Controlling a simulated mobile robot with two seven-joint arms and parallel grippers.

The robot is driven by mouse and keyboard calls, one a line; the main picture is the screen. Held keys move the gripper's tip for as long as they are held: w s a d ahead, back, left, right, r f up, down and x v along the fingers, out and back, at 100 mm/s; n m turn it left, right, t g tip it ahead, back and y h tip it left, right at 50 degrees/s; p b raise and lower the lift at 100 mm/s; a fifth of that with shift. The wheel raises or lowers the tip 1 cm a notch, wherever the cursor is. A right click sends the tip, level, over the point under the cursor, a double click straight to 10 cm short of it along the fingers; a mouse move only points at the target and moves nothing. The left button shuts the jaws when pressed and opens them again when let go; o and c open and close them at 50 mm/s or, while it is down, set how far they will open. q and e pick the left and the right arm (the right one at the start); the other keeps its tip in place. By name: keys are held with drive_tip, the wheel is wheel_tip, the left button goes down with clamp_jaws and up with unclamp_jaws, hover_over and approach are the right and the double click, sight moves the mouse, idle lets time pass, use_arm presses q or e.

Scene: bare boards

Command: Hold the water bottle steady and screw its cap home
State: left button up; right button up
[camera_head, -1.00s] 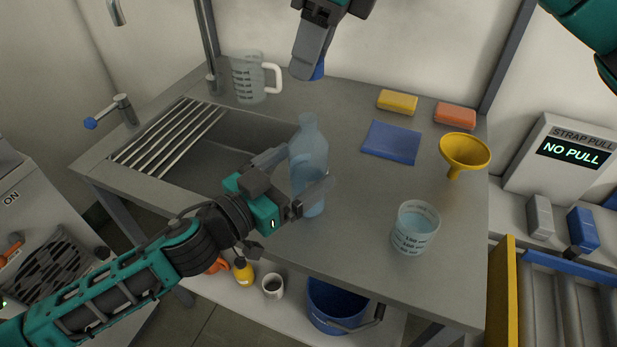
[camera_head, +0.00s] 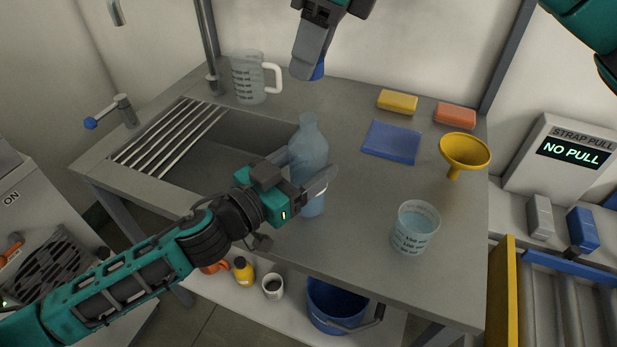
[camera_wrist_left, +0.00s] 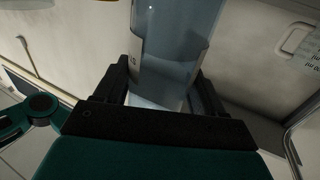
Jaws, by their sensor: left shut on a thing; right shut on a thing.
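The clear bluish water bottle (camera_head: 308,143) stands upright on the metal worktop near its front edge, with no cap on its neck. My left gripper (camera_head: 306,182) is shut on the bottle's lower body. In the left wrist view the bottle (camera_wrist_left: 178,30) rises between the two fingers of my left gripper (camera_wrist_left: 170,75). My right gripper (camera_head: 312,66) is above the back of the worktop, apart from the bottle. It is shut on the blue cap (camera_head: 318,72), which is mostly hidden behind its fingers.
A measuring jug (camera_head: 247,78) stands behind the sink rack (camera_head: 172,135). A beaker (camera_head: 414,228) and a yellow funnel (camera_head: 464,153) stand to the right. A blue cloth (camera_head: 391,141), a yellow sponge (camera_head: 397,101) and an orange sponge (camera_head: 455,115) lie behind. The worktop between bottle and beaker is clear.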

use_arm(q)
drive_tip(key=c, duration=0.7)
use_arm(e)
hover_over(306, 117)
drive_tip(key=shift+s+d+f, duration=0.1)
drive_tip(key=shift+d+f, duration=0.1)
drive_tip(key=shift+f, duration=1.05)
drive_tip(key=shift+s+d+f, duration=0.1)
drive_tip(key=shift+d+f, duration=0.05)
drive_tip(key=shift+f, duration=1.1)
drive_tip(key=shift+f, duration=0.9)
drive_tip(key=shift+f, duration=0.5)
